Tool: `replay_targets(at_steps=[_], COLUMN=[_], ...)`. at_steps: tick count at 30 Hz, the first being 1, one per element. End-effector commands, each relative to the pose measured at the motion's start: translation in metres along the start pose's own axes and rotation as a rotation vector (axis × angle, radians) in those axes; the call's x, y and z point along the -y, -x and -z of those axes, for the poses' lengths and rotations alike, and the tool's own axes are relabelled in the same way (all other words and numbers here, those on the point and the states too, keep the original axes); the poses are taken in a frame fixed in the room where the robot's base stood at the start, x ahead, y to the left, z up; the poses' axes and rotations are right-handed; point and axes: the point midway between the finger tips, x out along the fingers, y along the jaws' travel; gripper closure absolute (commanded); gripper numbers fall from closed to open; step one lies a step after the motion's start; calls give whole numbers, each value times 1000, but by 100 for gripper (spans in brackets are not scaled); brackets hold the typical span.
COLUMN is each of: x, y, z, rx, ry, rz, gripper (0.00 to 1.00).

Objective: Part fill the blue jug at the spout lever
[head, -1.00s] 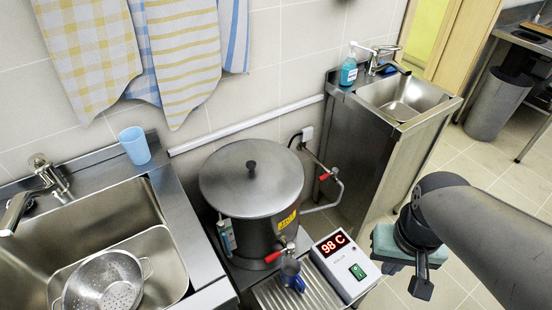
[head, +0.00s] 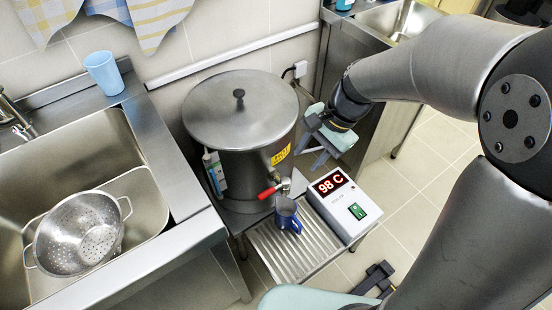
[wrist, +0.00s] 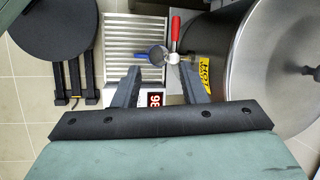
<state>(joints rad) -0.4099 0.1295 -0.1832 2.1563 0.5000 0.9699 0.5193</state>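The blue jug (head: 287,214) stands upright on the ribbed drip tray (head: 270,250), under the spout of the steel stockpot (head: 235,120). The red spout lever (head: 268,192) sticks out to the left above the jug. My gripper (head: 312,154) is at the right side of the pot, above and behind the 98 C display box, apart from the jug. In the wrist view my fingers (wrist: 159,73) are spread with nothing between them. The jug (wrist: 158,55) and red lever (wrist: 175,28) show beyond the fingertips. The jug's contents cannot be made out.
The display box (head: 343,203) with a green switch stands right of the drip tray. A sink (head: 60,180) with a steel colander (head: 78,235) is at left, with a light blue cup (head: 103,73) on its back edge. Another sink unit (head: 345,60) stands behind.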

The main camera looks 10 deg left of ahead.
Motion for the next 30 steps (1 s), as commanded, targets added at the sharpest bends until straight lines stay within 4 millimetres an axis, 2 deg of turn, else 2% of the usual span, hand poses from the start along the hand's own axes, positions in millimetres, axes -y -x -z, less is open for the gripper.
replay_targets(at_steps=[1, 3, 6, 11, 24, 30], x=[12, 24, 32, 32, 34, 35], y=[-26, -37, -45, -63, -159, -194], z=[7, 9, 9, 8, 4, 2], rx=[20, 37, 47, 49, 48, 47], ry=[-45, -95, -127, -131, -127, -129], rz=[5, 14, 21, 19, 18, 19], gripper=[62, 62, 62, 62, 62, 62])
